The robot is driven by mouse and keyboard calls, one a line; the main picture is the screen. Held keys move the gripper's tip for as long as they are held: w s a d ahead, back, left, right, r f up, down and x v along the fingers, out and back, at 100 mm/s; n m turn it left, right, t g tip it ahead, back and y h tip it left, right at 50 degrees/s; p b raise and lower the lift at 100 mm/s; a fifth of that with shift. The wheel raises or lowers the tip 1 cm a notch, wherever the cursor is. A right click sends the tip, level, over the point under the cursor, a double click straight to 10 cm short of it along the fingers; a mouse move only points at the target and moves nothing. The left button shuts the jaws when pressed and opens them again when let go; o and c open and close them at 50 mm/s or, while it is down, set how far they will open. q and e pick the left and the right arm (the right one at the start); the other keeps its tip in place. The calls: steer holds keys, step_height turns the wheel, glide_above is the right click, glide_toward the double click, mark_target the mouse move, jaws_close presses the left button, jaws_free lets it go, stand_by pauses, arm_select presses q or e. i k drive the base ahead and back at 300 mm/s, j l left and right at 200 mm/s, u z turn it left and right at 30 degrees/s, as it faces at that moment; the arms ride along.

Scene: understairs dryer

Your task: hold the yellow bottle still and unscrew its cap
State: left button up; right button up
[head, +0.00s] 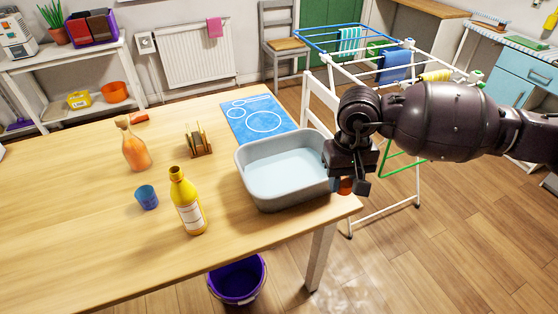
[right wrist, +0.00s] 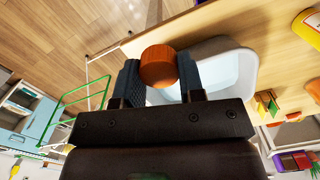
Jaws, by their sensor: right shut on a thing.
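The yellow bottle (head: 188,204) stands upright on the wooden table, left of the grey basin, with a white label on its front. Its narrow neck points up, and no gripper touches it. Part of it shows at the right edge of the right wrist view (right wrist: 311,27). My right gripper (head: 348,186) is at the basin's right side, over the table's right end, far from the bottle. It is shut on a round orange cap (right wrist: 159,66), held between both fingertips. The cap's lower part also shows below the fingers in the head view (head: 345,187). My left gripper is not in view.
The grey basin (head: 254,182) stands between my right gripper and the bottle. A blue cup (head: 147,197), an orange spray bottle (head: 136,152) and a small wooden rack (head: 199,146) are near the bottle. A drying rack (head: 313,92) stands behind my right arm. A purple bucket (head: 238,283) is on the floor.

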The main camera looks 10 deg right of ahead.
mark_target(184, 194)
steer(key=u, duration=0.8)
steer(key=i+l+u, duration=0.1)
steer(key=u, duration=0.15)
steer(key=i+l+u, duration=0.1)
steer(key=l+u, duration=0.15)
steer(key=i+l, duration=0.15)
steer(key=l, duration=0.25)
steer(key=i+l, duration=0.1)
steer(key=l, duration=0.35)
